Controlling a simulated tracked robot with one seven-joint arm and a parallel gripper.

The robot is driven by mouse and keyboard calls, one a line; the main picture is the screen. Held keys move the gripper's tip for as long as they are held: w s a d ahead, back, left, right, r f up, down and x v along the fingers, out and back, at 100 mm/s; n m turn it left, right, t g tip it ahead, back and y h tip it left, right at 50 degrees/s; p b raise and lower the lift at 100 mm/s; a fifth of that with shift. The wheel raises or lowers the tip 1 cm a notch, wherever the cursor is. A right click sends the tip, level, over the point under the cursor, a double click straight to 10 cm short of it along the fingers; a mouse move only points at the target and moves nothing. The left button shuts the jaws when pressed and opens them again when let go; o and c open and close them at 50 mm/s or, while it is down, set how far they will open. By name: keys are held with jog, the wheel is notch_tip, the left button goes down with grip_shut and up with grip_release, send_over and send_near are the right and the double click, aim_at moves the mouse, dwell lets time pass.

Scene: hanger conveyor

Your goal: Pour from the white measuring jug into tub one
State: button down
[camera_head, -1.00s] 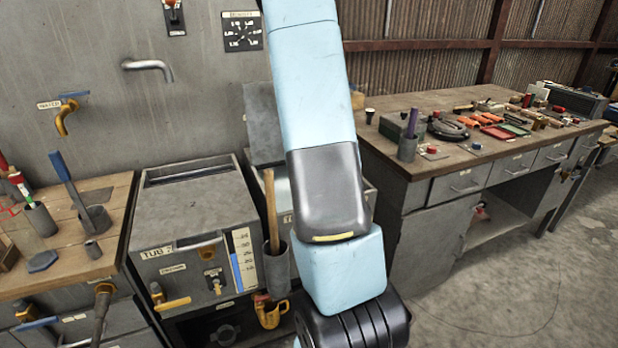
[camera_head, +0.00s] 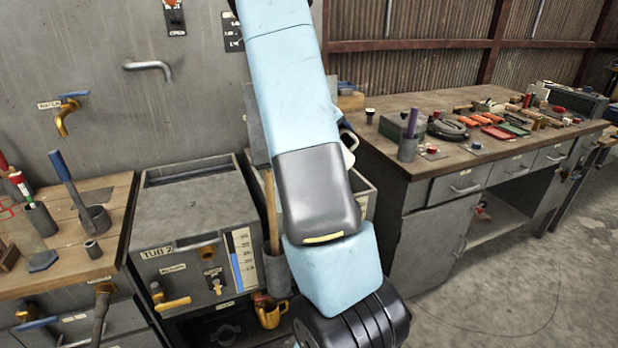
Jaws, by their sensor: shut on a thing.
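My arm (camera_head: 300,130) crosses the middle of the view and hides my gripper. A small white piece with a dark curved edge (camera_head: 349,156) sticks out to the right of the arm, above an open grey tub. It may be part of the white measuring jug, but too little shows to be sure. The open grey tub (camera_head: 366,196) stands right of the tub marked TUB 2 (camera_head: 190,212). My arm covers most of it and its label, so I cannot read whether it is tub one. No liquid is visible.
A wooden-handled tool stands in a grey holder (camera_head: 278,272) between the tubs. A grey spout (camera_head: 148,68) and yellow tap (camera_head: 63,118) are on the wall. A cluttered workbench (camera_head: 470,150) stands at right, with clear floor before it.

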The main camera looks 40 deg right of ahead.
jog(key=shift+w+a+h, duration=0.15)
jog(key=shift+a+h, duration=0.05)
jog(key=shift+h, duration=0.1)
jog(key=shift+r, duration=0.1)
jog(key=shift+w+a+n+g+h, duration=0.15)
jog(key=shift+a+n+g+h, duration=0.15)
jog(key=shift+h, duration=0.2)
jog(key=shift+a+f+h, duration=0.15)
jog(key=shift+f+h, duration=0.05)
jog(key=shift+h, duration=0.1)
dwell(0.4)
jog(key=shift+w+a+h, duration=0.15)
jog(key=shift+a+h, duration=0.05)
jog(key=shift+h, duration=0.1)
jog(key=shift+w+a+f+n+g+h, duration=0.2)
jog(key=shift+a+n+g+h, duration=0.1)
jog(key=shift+a+g+h, duration=0.15)
dwell(0.5)
jog(key=shift+w+f+h, duration=0.1)
jog(key=shift+f+h, duration=0.1)
jog(key=shift+h, duration=0.05)
dwell(0.5)
